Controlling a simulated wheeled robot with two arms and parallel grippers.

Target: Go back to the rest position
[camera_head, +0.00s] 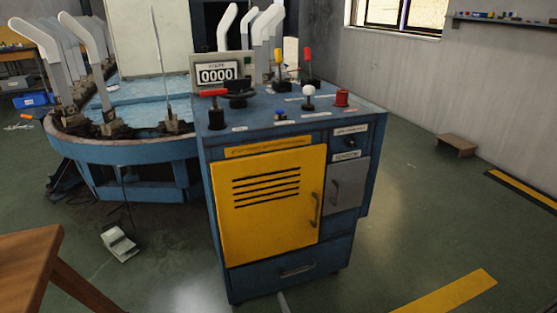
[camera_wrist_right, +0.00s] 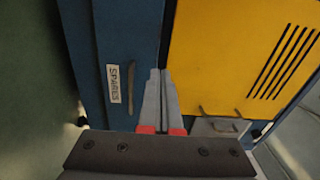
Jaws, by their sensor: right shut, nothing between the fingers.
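My right gripper (camera_wrist_right: 159,72) shows in the right wrist view with its two grey fingers together and nothing between them. Its tips point toward the blue and yellow cabinet front. In the head view only a small grey tip of my right gripper (camera_head: 283,302) shows at the bottom edge, below the control cabinet's drawer (camera_head: 292,268). I cannot tell how far it is from the cabinet. My left gripper is not in view.
The blue control cabinet (camera_head: 225,280) has a yellow door (camera_head: 265,210), coloured levers and a counter (camera_head: 217,74) reading 0000. A round blue machine (camera_head: 120,148) with white sock forms stands behind left. A wooden table (camera_head: 28,265) is at lower left.

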